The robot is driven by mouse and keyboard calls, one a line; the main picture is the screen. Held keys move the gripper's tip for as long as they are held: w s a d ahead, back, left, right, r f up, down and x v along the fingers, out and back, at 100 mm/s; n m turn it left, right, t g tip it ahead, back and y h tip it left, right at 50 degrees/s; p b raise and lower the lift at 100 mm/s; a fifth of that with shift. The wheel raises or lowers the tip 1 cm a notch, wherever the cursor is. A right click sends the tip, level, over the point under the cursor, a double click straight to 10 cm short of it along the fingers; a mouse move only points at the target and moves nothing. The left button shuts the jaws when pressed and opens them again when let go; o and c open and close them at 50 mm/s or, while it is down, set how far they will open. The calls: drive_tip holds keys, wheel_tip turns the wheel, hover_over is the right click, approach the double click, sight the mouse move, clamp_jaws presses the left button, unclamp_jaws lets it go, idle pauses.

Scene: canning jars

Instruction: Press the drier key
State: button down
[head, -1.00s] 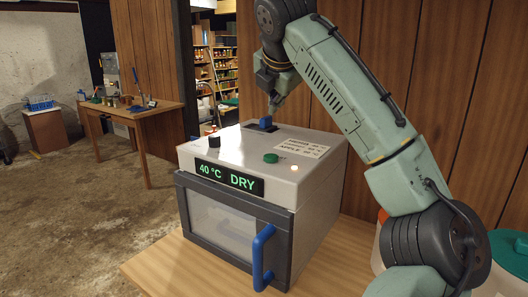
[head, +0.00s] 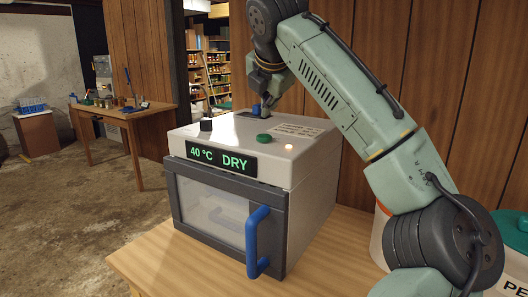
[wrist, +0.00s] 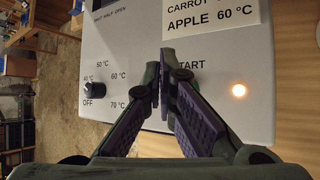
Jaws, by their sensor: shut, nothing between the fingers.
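The drier (head: 308,185) is a grey box on a wooden table. Its front display (head: 222,159) reads 40 °C DRY. A round green key (head: 264,139) sits on its top near the front. My gripper (head: 266,108) is shut and empty, pointing down over the drier's top, behind the green key in the head view. In the wrist view its fingertips (wrist: 167,52) meet above the panel; I cannot tell whether they touch anything.
A black knob (head: 206,125), a blue control (head: 256,110) and a lit lamp (head: 289,147) are on the drier's top. A blue handle (head: 257,243) sticks out in front. A teal-lidded container (head: 511,232) stands at right. Wood panelling (head: 440,60) is behind.

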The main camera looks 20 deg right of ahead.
sight(268, 136)
drive_tip(key=shift+f+b, duration=0.3)
drive_tip(key=shift+f, duration=1.2)
drive_tip(key=shift+f, duration=0.1)
drive_tip(key=shift+f, duration=0.3)
drive_tip(key=shift+f, duration=0.45)
idle(0.9)
drive_tip(key=shift+r, duration=0.15)
drive_tip(key=shift+r+p, duration=0.7)
drive_tip(key=shift+p, duration=0.3)
wheel_tip(268, 136, up, 5)
drive_tip(key=p, duration=0.5)
drive_tip(key=shift+r+p, duration=0.1)
drive_tip(key=shift+p, duration=0.2)
